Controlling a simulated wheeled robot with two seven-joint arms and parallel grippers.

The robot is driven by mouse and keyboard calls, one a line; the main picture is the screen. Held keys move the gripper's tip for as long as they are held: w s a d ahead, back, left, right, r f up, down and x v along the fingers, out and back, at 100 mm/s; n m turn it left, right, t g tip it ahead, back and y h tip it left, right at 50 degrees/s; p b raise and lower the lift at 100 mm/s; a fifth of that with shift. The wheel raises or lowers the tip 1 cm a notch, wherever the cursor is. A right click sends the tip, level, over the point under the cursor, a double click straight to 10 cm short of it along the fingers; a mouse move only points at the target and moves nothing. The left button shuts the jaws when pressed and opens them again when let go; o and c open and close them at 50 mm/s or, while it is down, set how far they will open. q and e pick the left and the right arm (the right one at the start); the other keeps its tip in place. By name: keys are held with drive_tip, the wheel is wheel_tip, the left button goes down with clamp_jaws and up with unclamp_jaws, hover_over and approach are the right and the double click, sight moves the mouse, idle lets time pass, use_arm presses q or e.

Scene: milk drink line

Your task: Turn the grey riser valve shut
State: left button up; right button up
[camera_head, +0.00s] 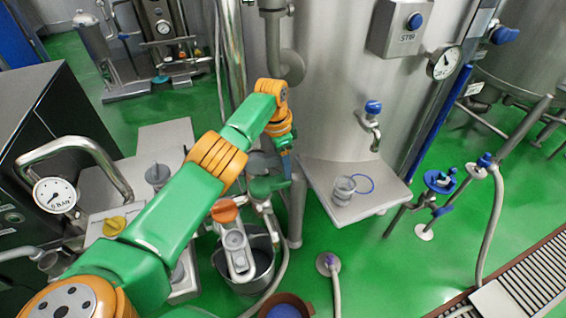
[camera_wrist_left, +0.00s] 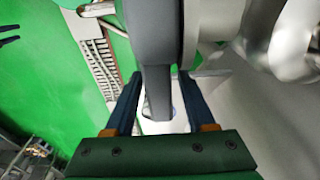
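In the left wrist view, a dark grey valve handle (camera_wrist_left: 155,70) runs down between the two dark blue fingers of my left gripper (camera_wrist_left: 160,78). Narrow gaps show beside its lower end, so the fingers look open around it. Contact near the fingertips is unclear. In the head view, my left gripper (camera_head: 287,168) points down beside the tank's left side, close to a vertical steel pipe (camera_head: 297,205).
A large steel tank (camera_head: 335,75) with a blue-handled tap (camera_head: 373,108) stands to the right. A shelf (camera_head: 330,205) below holds a glass (camera_head: 343,190). Left of the gripper are a bucket (camera_head: 262,275), an orange knob (camera_head: 225,211) and a pressure gauge (camera_head: 54,195).

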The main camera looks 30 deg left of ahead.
use_arm(q)
drive_tip(key=shift+r, duration=0.4)
drive_tip(key=r, duration=0.6)
drive_tip(key=shift+s+a+r+b, duration=0.15)
drive_tip(key=shift+s+a+b, duration=0.1)
drive_tip(key=shift+s+b, duration=0.1)
